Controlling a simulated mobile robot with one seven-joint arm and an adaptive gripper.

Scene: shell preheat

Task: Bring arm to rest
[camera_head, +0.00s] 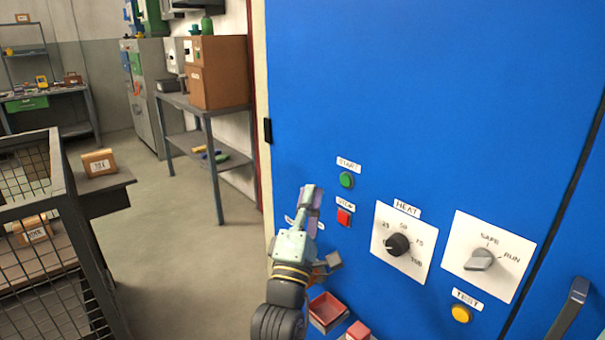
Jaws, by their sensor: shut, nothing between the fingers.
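My gripper (310,205) is in front of the blue cabinet (430,90), left of the red button (344,217) and below the green START button (346,180). It is shut and holds nothing. My arm comes up from the bottom of the view. I cannot tell whether the fingertips touch the panel. The HEAT knob (397,244) and the SAFE/RUN switch (480,259) sit on white plates to the right. A yellow TEST button (461,313) is below them.
Red open bins (328,312) stand low beside my arm. A mesh cage (40,250) and a box on a shelf (100,162) are at the left. A grey table (190,105) with brown boxes (220,75) is behind. The floor between (170,240) is clear.

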